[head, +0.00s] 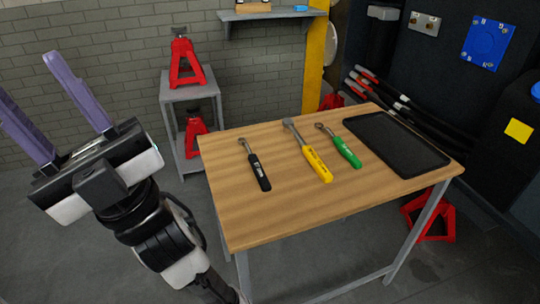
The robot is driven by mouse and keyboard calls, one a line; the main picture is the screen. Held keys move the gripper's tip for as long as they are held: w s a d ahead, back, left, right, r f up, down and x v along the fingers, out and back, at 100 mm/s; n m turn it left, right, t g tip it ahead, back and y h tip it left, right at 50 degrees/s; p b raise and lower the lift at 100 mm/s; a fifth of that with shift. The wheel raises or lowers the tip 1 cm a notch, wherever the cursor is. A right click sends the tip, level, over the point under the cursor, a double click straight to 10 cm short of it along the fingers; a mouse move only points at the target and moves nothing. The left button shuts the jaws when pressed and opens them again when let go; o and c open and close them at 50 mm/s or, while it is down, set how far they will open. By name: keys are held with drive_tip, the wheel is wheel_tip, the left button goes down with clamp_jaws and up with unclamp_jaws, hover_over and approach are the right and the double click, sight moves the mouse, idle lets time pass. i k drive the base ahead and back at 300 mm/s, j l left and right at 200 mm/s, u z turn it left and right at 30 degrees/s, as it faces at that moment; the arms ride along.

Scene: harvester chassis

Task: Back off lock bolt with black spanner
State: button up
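The black spanner (255,166) lies on the wooden table, at the left of the tools there, with its grey head toward the back. My gripper (45,103) is at the left of the head view, raised and left of the table. Its two purple fingers are spread wide apart with nothing between them. It is well apart from the black spanner. I cannot pick out the lock bolt in this view.
A yellow-handled spanner (316,162) and a green-handled spanner (346,152) lie right of the black one. A black tray (440,160) covers the table's right end. The wooden table (245,220) is bare in front. Red jack stands (186,62) stand on a grey shelf unit behind. Dark machinery is at the right.

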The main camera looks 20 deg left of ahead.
sight(264, 183)
drive_tip(key=u, duration=0.75)
drive_tip(key=z, duration=1.65)
drive_tip(key=i+l+z, duration=0.35)
drive_tip(key=i+z, duration=0.2)
drive_tip(key=z, duration=0.15)
drive_tip(key=i+l, duration=0.1)
drive_tip(key=i, duration=0.2)
drive_tip(key=i+l, duration=0.15)
drive_tip(key=i, duration=0.2)
